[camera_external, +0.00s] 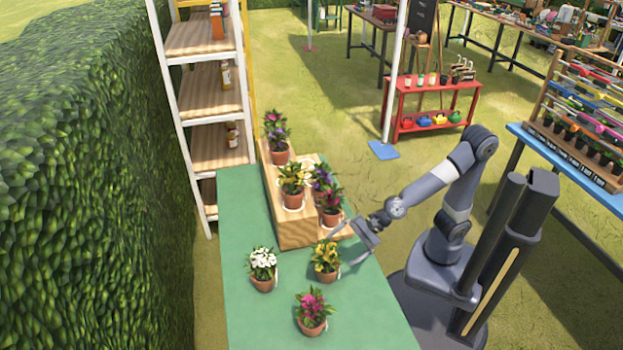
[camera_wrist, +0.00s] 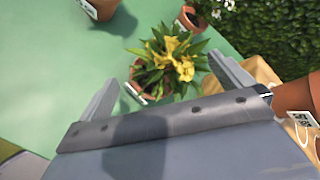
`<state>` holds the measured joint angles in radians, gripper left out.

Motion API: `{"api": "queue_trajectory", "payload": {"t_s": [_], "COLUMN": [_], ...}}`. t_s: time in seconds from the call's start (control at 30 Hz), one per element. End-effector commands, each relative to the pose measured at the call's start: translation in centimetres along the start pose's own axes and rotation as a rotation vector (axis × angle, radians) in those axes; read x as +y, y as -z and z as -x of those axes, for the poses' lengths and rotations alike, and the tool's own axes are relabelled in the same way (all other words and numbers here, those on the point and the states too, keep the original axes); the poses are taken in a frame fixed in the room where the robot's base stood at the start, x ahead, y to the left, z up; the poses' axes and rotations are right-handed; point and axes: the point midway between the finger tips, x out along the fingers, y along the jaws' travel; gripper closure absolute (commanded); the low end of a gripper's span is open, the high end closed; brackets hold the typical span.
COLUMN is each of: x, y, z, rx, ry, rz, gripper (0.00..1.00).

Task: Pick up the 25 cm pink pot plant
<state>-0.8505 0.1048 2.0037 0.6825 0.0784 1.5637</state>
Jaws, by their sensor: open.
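A plant with pink-magenta flowers (camera_external: 313,308) stands in a terracotta pot at the table's near end. Tags are too small to read surely, so I cannot tell which is 25 cm. My gripper (camera_external: 343,247) is open and empty, low over the table's right side. In the wrist view, its spread fingers (camera_wrist: 163,72) lie on either side of a yellow-flowered plant (camera_wrist: 172,62); contact is not clear. That yellow plant (camera_external: 326,259) is behind the near pink one.
A white-flowered plant (camera_external: 262,267) stands at left on the green table (camera_external: 245,220). The wooden stand (camera_external: 297,235) holds several potted plants close to my gripper. In the wrist view, a tagged pot (camera_wrist: 298,96) is by the right finger. A hedge lies left.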

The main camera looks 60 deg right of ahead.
Motion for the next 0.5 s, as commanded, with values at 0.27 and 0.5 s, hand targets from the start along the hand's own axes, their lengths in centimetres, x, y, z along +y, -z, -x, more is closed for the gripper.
{"api": "queue_trajectory", "payload": {"t_s": [0.27,0.5], "x": [6.8,9.4], "y": [-7.8,-10.6], "z": [-7.8,-9.7], "rx": [-0.162,-0.21], "ry": [0.041,0.043], "rz": [-0.583,-0.822], "gripper": [0.0,0.0]}}
